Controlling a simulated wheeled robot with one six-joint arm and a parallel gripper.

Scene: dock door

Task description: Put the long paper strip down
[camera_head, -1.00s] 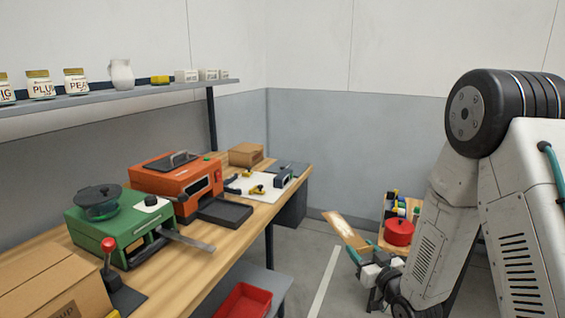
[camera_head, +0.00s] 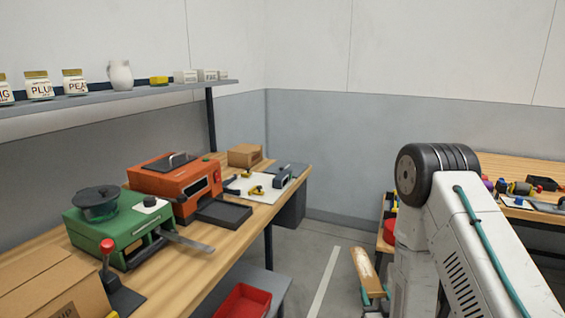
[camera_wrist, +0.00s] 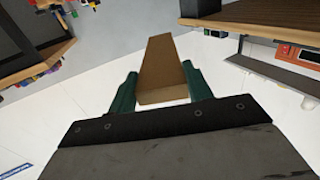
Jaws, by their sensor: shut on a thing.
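The long paper strip (camera_head: 364,264) shows in the head view as a long tan piece with a pale face, low in the picture and above the floor. My gripper (camera_head: 374,296) is shut on its lower end, with teal fingers partly hidden by my arm. In the wrist view the strip (camera_wrist: 163,65) is a brown, thick-looking bar between the two teal fingers of my gripper (camera_wrist: 160,92). It points away from the gripper, and its far end is clear of any surface.
A wooden workbench (camera_head: 190,250) on the left carries a green machine (camera_head: 115,232), an orange machine (camera_head: 175,183) and a cardboard box (camera_head: 245,155). Another bench (camera_head: 515,167) with small items stands at the right, partly behind my arm. Open floor (camera_head: 310,245) lies between.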

